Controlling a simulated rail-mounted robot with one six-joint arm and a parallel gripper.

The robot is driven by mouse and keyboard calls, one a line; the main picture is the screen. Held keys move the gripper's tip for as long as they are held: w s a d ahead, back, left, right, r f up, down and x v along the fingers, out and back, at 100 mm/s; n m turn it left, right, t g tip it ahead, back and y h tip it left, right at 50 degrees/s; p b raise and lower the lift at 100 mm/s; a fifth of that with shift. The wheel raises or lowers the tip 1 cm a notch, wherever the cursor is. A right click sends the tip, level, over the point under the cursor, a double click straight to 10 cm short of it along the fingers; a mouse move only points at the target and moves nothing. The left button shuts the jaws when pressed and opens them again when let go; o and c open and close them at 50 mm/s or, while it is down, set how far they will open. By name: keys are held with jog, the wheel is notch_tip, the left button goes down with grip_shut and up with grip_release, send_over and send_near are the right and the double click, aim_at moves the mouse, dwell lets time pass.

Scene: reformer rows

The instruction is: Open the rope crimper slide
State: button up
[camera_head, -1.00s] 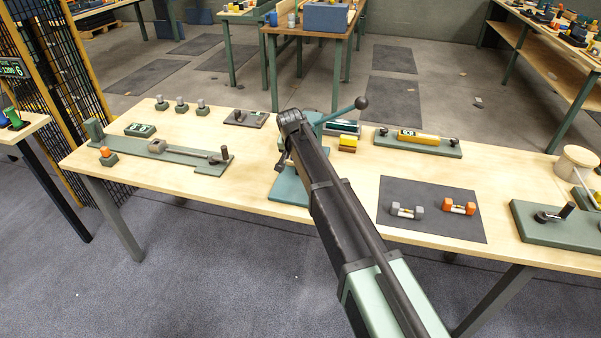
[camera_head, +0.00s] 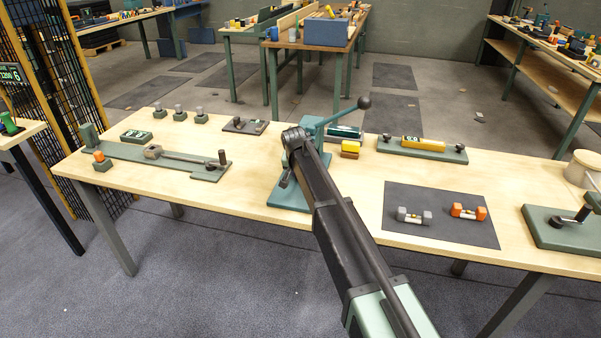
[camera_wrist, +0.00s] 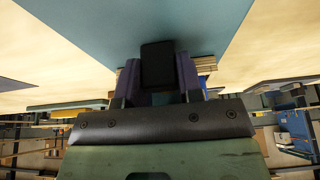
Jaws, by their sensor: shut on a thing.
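The teal bench press with a ball-ended lever (camera_head: 345,113), which I take to be the rope crimper, stands mid-table. Its flat teal base (camera_head: 292,197) shows beside my arm. My arm reaches over the press and hides much of its body. In the wrist view, my gripper (camera_wrist: 158,78) is shut on a dark block (camera_wrist: 157,62), one finger on each side. A flat teal plate (camera_wrist: 125,30), apparently the press base, fills the view behind the block. I cannot tell how far the slide is open.
Left of the press is a long green fixture (camera_head: 130,153) with a dark handle. Right are a green board with a yellow bar (camera_head: 425,143) and a dark mat (camera_head: 450,232) with two small dumbbell-shaped parts. Bare wood lies in front of the press at left.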

aim_at(294, 195)
jog(key=s, duration=0.3)
jog(key=s+a, duration=0.1)
jog(key=s, duration=0.5)
jog(key=shift+s+a, duration=0.25)
jog(key=shift+a, duration=0.15)
grip_shut()
jog(key=o, duration=1.1)
grip_release()
jog(key=shift+w, duration=0.1)
jog(key=shift+c, duration=0.2)
jog(key=p+v, duration=1)
jog(key=shift+r, duration=0.4)
jog(key=s+d+r+n+g+p, duration=0.2)
jog(key=s+d+g+p, duration=0.1)
jog(key=s+d, duration=2.1)
jog(key=shift+d+r+g+y+p, duration=0.2)
jog(key=shift+d+g+y+p, duration=0.2)
jog(key=shift+d+g, duration=0.6)
